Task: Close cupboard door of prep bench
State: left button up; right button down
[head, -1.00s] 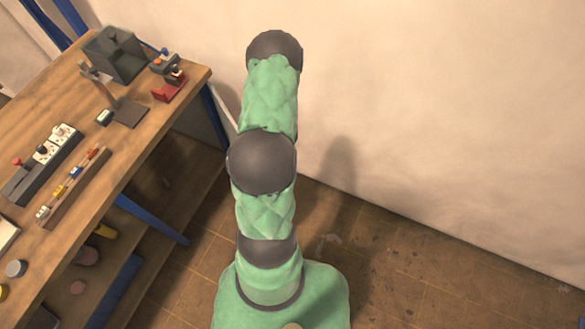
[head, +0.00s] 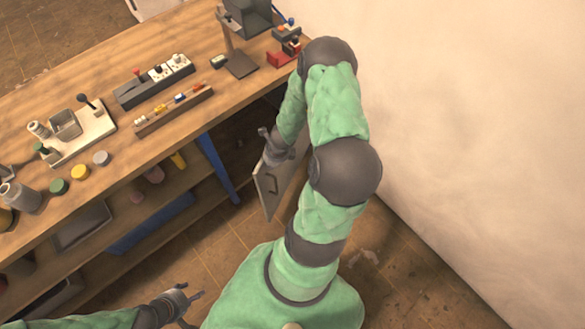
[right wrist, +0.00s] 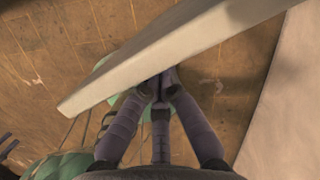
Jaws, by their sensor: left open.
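The cupboard door (head: 272,188) is a pale grey panel with a dark handle, standing open at the right end of the wooden prep bench (head: 100,85). My right arm reaches over beside it, and my right gripper (head: 272,148) is at the door's upper part, partly hidden. In the right wrist view the door (right wrist: 165,55) crosses as a pale slab. The fingers of my right gripper (right wrist: 158,82) are drawn together, their tips at the slab; whether they press on it cannot be told. My left gripper (head: 188,298) is open and empty, low in front of the bench.
The bench top holds a power strip (head: 152,82), a tool rack (head: 173,110), a white tray (head: 85,135) and several jars. A blue bench leg (head: 217,168) stands left of the door. A pale wall (head: 480,120) bounds the right. Tiled floor (head: 215,235) shows between bench and door.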

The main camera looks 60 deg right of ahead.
jog(key=w+m+h+p, duration=0.1)
jog(key=w+m+p, duration=0.2)
jog(key=w, duration=1.3)
jog(key=shift+a+m+h, duration=0.15)
jog(key=shift+m+h, duration=0.15)
jog(key=shift+m, duration=1.6)
jog(key=shift+s, duration=0.1)
